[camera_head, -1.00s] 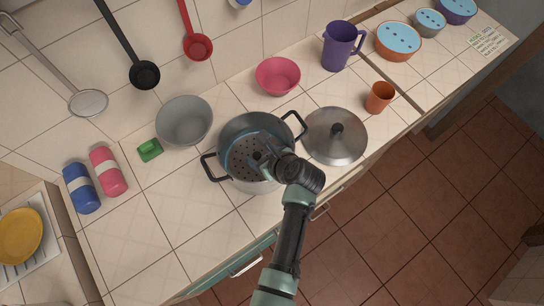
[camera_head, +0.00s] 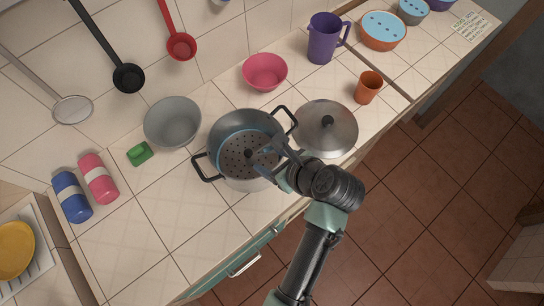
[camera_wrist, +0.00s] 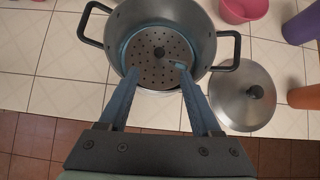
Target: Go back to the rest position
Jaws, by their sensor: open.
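My gripper (camera_head: 268,158) is open and empty, over the near right side of the grey pot (camera_head: 225,128) in the head view. In the wrist view its two fingers (camera_wrist: 158,92) stand apart, reaching toward the pot's near rim. The pot has two dark handles and holds a blue-rimmed steamer insert (camera_head: 236,165) with a perforated plate and a dark knob (camera_wrist: 159,52). The fingers hide part of the insert and the pot's near edge.
A steel lid (camera_head: 325,129) lies right of the pot. A grey bowl (camera_head: 172,122), green sponge (camera_head: 140,154), pink bowl (camera_head: 265,72), orange cup (camera_head: 368,88) and purple jug (camera_head: 323,38) stand around it. The floor (camera_head: 400,220) in front of the counter is clear.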

